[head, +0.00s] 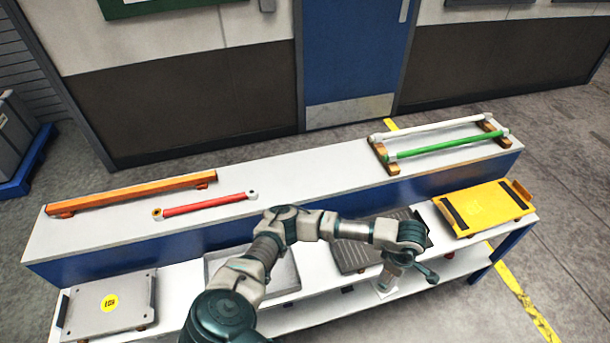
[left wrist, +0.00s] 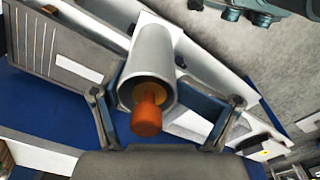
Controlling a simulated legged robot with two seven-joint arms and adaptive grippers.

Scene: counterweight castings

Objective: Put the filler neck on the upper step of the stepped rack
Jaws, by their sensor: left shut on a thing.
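The stepped rack has a white upper step (head: 300,173) at the back, a blue riser and a lower white step in front. My left gripper (head: 408,272) hangs over the front edge of the lower step, at the right of the head view. In the left wrist view my left gripper (left wrist: 166,100) is shut on the filler neck (left wrist: 150,62), a grey tube with an orange end piece pointing toward the camera. In the head view the held piece is small and mostly hidden by the gripper. My right gripper is in neither view.
The upper step bears an orange bar (head: 130,194), a red rod (head: 205,204), and white and green tubes (head: 445,146) on wooden rests. Its middle is bare. The lower step holds a grey plate (head: 108,305), a grey tray (head: 290,276), a dark ribbed plate (head: 355,257) and a yellow plate (head: 485,207).

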